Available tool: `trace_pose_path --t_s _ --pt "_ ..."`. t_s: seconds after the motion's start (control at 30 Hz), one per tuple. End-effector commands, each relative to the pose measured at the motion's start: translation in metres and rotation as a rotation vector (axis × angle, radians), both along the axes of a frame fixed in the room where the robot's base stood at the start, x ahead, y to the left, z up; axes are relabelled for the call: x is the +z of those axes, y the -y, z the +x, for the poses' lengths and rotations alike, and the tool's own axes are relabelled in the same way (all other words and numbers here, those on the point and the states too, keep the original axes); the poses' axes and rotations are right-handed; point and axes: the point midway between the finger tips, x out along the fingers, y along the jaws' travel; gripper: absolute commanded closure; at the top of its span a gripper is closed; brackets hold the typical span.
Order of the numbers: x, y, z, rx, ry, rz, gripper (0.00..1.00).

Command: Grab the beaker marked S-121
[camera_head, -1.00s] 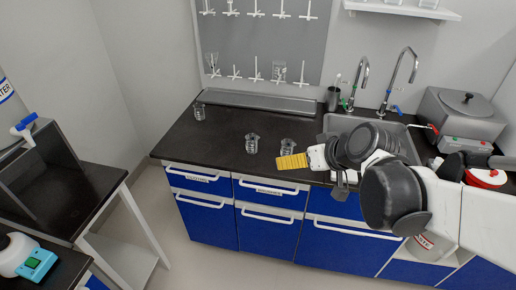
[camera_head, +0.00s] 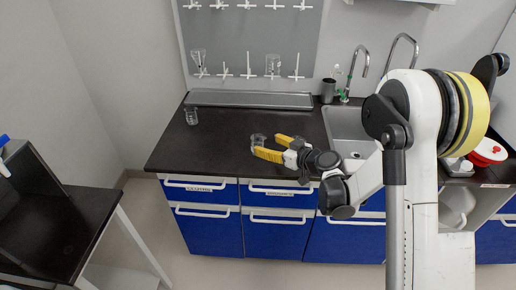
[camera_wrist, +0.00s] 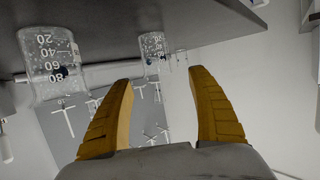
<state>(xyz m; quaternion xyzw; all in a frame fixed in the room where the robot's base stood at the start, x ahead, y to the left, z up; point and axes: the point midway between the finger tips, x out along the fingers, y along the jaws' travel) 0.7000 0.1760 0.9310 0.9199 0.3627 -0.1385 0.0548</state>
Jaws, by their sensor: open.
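My gripper (camera_head: 274,147) is over the dark counter, its yellow fingers pointing left; they show spread apart with nothing between them in the wrist view (camera_wrist: 162,90). A clear glass beaker (camera_head: 258,138) stands right by the fingertips, partly overlapped by them. Another clear beaker (camera_head: 192,116) stands farther left near the counter's back. The wrist view, which looks upside down, shows a large graduated beaker (camera_wrist: 50,62) outside the left finger and a smaller, farther one (camera_wrist: 153,45) in the gap between the fingers. No S-121 mark is readable on any beaker.
A grey pegboard (camera_head: 250,40) with hung glassware stands behind the counter (camera_head: 215,150), above a long grey tray (camera_head: 250,99). A sink (camera_head: 345,122) with taps and a dark cup (camera_head: 328,90) lie to the right. The counter's front left is clear.

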Motion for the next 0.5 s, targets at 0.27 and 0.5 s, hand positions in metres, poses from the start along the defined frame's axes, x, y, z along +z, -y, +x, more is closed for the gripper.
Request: trace_pose_path --t_s 0.27,0.5 --pt "-0.014 -0.022 0.028 0.001 0.000 0.000 0.31" --pt "-0.021 -0.039 0.050 0.000 0.001 -0.001 0.31"
